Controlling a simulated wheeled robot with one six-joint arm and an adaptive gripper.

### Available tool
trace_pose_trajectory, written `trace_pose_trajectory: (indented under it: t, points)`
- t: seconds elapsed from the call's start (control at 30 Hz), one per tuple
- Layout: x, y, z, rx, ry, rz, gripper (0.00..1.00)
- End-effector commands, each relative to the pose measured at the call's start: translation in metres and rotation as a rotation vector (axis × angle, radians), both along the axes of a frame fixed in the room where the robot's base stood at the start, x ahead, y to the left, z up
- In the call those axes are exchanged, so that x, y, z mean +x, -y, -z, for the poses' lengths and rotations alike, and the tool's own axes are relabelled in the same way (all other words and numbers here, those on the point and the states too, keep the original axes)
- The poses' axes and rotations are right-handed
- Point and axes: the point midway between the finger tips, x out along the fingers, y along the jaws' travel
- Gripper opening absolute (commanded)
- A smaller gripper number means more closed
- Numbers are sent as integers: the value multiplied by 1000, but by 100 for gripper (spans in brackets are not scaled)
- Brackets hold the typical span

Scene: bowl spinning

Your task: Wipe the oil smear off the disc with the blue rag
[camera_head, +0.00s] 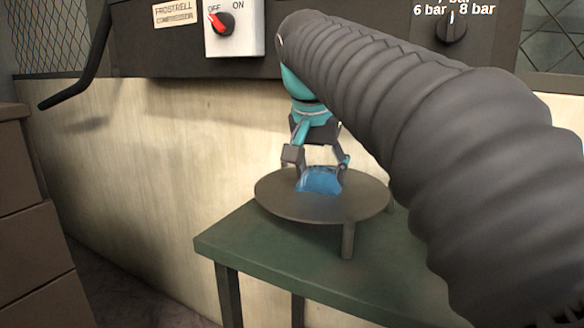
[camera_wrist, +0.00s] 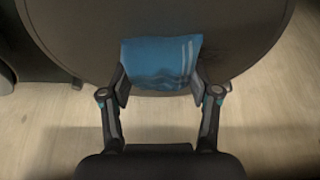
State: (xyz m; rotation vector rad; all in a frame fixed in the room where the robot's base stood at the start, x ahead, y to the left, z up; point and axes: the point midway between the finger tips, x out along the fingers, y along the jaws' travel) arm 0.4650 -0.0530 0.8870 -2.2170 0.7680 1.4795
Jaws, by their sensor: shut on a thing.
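The dark round disc (camera_head: 300,209) stands on short legs on a green table. My gripper (camera_head: 320,172) is above the disc, pointing down, and shut on the blue rag (camera_head: 320,182). In the wrist view the rag (camera_wrist: 161,64) sits between the two fingertips (camera_wrist: 161,88), over the near part of the disc (camera_wrist: 85,45). The rag appears to be at or just above the disc's surface; I cannot tell whether it touches. A faint dark smear (camera_wrist: 217,50) shows on the disc just right of the rag in the wrist view.
The green table (camera_head: 235,242) has bare room left of the disc. Behind is a dark panel with a red OFF/ON switch (camera_head: 222,23), a pressure knob (camera_head: 452,28) and a black bar handle (camera_head: 85,68). A brown drawer unit (camera_head: 30,220) stands at left.

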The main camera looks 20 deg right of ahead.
Motion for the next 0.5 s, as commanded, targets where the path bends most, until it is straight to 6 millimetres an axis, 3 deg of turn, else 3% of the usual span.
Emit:
trace_pose_trajectory:
  t: [0.5]
  points:
    - [25,-25,-3,-1,-2,-1,34]
